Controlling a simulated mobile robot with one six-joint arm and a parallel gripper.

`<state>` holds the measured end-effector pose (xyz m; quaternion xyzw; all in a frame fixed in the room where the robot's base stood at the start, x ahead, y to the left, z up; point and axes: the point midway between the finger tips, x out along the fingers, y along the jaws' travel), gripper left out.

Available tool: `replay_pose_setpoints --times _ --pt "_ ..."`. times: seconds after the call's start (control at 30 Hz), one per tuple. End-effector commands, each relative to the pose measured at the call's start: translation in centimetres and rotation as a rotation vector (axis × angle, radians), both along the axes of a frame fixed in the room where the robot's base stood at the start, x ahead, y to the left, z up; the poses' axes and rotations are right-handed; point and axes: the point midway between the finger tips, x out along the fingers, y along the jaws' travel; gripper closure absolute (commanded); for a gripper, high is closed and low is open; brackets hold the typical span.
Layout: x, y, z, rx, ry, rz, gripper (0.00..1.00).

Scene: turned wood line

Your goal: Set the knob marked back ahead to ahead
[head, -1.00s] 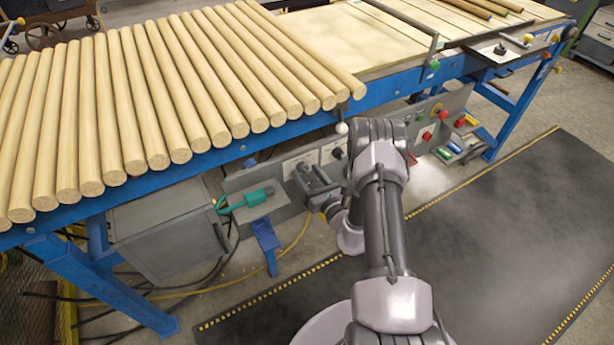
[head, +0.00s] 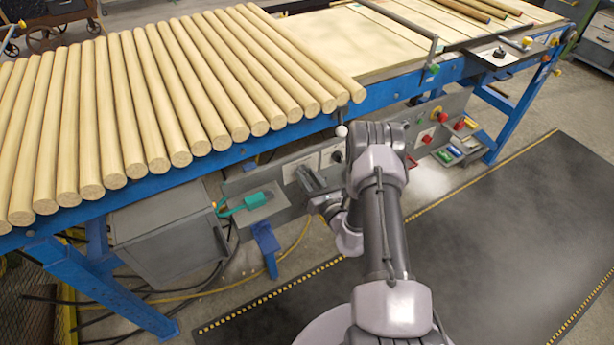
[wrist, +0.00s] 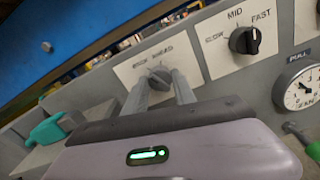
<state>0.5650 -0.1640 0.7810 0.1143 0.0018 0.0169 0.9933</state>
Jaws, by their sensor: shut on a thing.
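The back-ahead knob (wrist: 160,77) is a small grey knob on a cream plate (wrist: 146,60) lettered AHEAD on its right, in the wrist view. My gripper (wrist: 162,80) has its two grey fingers on either side of the knob and is shut on it. The fingers partly cover the knob, and I cannot tell which word its pointer faces. In the head view my gripper (head: 303,172) is at the grey control panel (head: 287,205) under the blue conveyor; the knob is hidden there.
Right of it in the wrist view are a black SLOW-MID-FAST knob (wrist: 244,40) and a round dial (wrist: 300,90) by a PULL label. A teal plug (wrist: 50,130) is at left. In the head view, wooden rods (head: 150,110) lie above; a ball-ended lever (head: 341,131) stands close to my arm.

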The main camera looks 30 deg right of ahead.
Motion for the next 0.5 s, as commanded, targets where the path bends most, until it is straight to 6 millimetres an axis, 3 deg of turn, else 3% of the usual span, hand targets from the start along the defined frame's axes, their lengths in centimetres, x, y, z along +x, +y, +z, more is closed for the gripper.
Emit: replay_pose_setpoints --times 0.5 --pt "-0.04 0.00 -0.01 0.445 0.017 0.001 1.00"
